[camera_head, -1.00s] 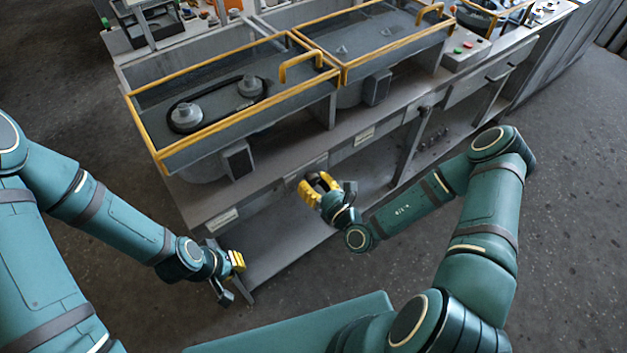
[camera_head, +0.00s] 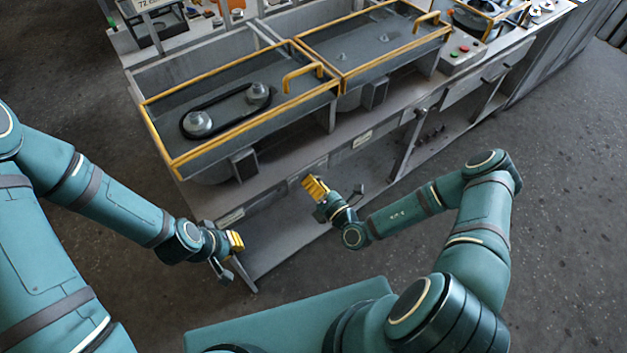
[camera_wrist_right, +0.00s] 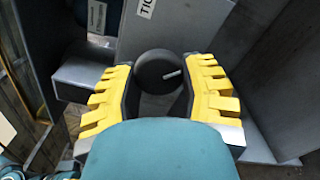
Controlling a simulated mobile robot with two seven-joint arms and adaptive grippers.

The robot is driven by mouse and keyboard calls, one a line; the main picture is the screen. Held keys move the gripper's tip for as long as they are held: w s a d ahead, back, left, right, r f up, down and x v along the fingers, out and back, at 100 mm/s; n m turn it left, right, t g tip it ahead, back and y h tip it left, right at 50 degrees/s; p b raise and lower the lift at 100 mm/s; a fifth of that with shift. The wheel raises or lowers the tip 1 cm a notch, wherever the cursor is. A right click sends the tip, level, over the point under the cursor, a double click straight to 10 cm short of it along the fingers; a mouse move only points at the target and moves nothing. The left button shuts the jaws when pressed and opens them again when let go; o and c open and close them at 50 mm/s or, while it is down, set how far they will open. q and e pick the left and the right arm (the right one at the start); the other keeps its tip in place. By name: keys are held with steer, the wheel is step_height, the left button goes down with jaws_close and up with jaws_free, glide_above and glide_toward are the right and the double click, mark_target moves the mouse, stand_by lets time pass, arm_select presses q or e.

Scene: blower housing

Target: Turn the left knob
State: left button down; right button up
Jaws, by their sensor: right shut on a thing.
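In the right wrist view a round black knob (camera_wrist_right: 158,71) with a white pointer mark sits on a grey panel. The mark points right and slightly up. My right gripper (camera_wrist_right: 162,68) has its yellow fingers on either side of the knob and is shut on it. In the head view my right gripper (camera_head: 314,187) is at the front of the grey bench, and the knob is hidden there. My left gripper (camera_head: 237,241) is beside the bench's near left corner, apart from the knob. Its fingers are seen side-on, so their opening is unclear.
The grey bench (camera_head: 283,160) carries yellow-railed trays (camera_head: 228,85); the near one holds a black belt (camera_head: 228,112) around two pulleys. A control box (camera_head: 462,55) with red and green buttons stands further right. Open floor (camera_head: 570,200) lies to the right.

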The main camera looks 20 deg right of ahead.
steer(key=shift+r+m, duration=0.15)
steer(key=shift+m, duration=0.55)
steer(key=o, duration=1.2)
steer(key=v, duration=1.2)
